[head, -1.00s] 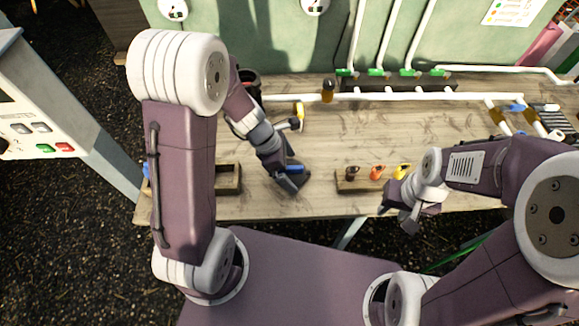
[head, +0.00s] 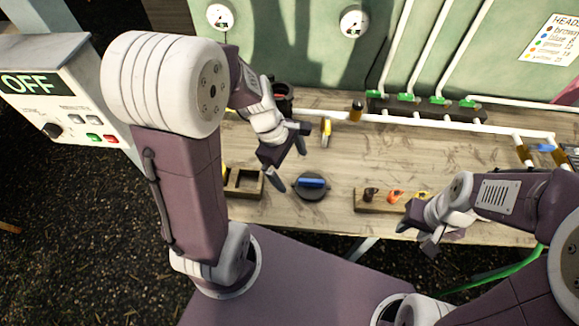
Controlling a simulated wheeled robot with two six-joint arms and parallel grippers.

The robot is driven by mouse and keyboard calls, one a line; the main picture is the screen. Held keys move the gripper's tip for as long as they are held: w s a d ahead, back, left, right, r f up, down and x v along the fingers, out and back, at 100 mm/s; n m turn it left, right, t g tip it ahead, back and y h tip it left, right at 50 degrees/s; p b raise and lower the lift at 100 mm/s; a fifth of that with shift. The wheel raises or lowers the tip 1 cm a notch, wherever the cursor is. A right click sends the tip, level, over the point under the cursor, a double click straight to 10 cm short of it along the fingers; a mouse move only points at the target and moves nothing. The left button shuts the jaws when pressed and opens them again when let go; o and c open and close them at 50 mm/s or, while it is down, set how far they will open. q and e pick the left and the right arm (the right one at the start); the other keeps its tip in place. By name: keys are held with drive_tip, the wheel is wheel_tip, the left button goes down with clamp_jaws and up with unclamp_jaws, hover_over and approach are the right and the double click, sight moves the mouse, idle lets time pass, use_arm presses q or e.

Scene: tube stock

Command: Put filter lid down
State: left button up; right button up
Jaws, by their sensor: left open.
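The filter lid (head: 311,190) is a dark round disc with a blue bar handle on top. It lies flat on the wooden table near the front edge, in the middle of the head view. My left gripper (head: 289,167) is open and empty. It is up and to the left of the lid, with its fingers spread apart and clear of the blue handle. My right gripper (head: 420,237) is at the table's front edge, below the small wooden rack; its jaw opening is not clear.
A wooden rack (head: 372,206) with several small coloured parts stands right of the lid. A wooden box (head: 243,183) is at left. A dark pot (head: 279,104) stands behind my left arm. White pipes (head: 450,124) run along the back. A control panel (head: 75,110) reads OFF.

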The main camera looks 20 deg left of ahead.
use_arm(q)
drive_tip(key=s+m+y, duration=0.1)
drive_tip(key=m, duration=0.4)
drive_tip(key=s+a+f+m+y, duration=0.1)
drive_tip(key=s+m, duration=0.1)
drive_tip(key=m, duration=0.4)
drive_tip(key=s+a+m+y, duration=0.1)
drive_tip(key=s+m, duration=0.1)
drive_tip(key=m, duration=0.3)
drive_tip(key=shift+a+f, duration=0.15)
drive_tip(key=shift+f, duration=0.25)
drive_tip(key=shift+s+m, duration=0.1)
drive_tip(key=shift+m, duration=0.2)
